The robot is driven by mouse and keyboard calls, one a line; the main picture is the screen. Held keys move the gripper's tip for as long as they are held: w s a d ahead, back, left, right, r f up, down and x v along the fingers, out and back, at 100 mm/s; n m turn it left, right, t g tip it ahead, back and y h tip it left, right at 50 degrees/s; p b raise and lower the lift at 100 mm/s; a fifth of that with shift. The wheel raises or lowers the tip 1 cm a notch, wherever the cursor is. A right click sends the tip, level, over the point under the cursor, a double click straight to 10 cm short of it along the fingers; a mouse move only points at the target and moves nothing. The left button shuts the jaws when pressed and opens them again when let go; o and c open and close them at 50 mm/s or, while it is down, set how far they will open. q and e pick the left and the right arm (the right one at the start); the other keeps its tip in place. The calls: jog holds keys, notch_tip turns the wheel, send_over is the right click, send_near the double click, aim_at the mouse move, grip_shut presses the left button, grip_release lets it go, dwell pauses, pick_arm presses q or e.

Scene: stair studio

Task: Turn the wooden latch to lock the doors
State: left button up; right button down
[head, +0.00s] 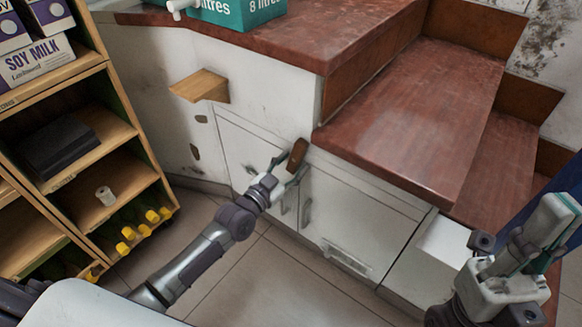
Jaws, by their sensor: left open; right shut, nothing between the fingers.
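The wooden latch (298,154) is a small brown block on the white cabinet front, just above the seam between two doors. It stands tilted, closer to upright than flat. The left door (236,146) and the right door (352,222) look shut or nearly shut, each with a grey handle near the middle seam. My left gripper (286,170) is open at the latch, with its fingertips close to the latch's lower left side; I cannot tell if they touch it. My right gripper (540,225) is shut and empty at the far right, away from the cabinet.
Red-brown stairs (420,110) rise above the cabinet on the right. A wooden block (200,86) juts from the white wall. A wooden shelf (115,170) with soy milk cartons (36,62) and yellow-capped bottles stands at left. The tiled floor (270,280) in front is clear.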

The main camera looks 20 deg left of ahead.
pick_arm(q)
grip_shut()
jog(key=shift+d+r+n+p, duration=0.15)
jog(key=shift+n+p, duration=0.4)
jog(key=shift+n, duration=0.15)
jog(key=shift+s+d+f+n+p, duration=0.2)
jog(key=shift+n+p, duration=0.1)
jog(key=shift+n, duration=0.6)
grip_release()
jog(key=v, duration=1.2)
jog(key=shift+w, duration=0.1)
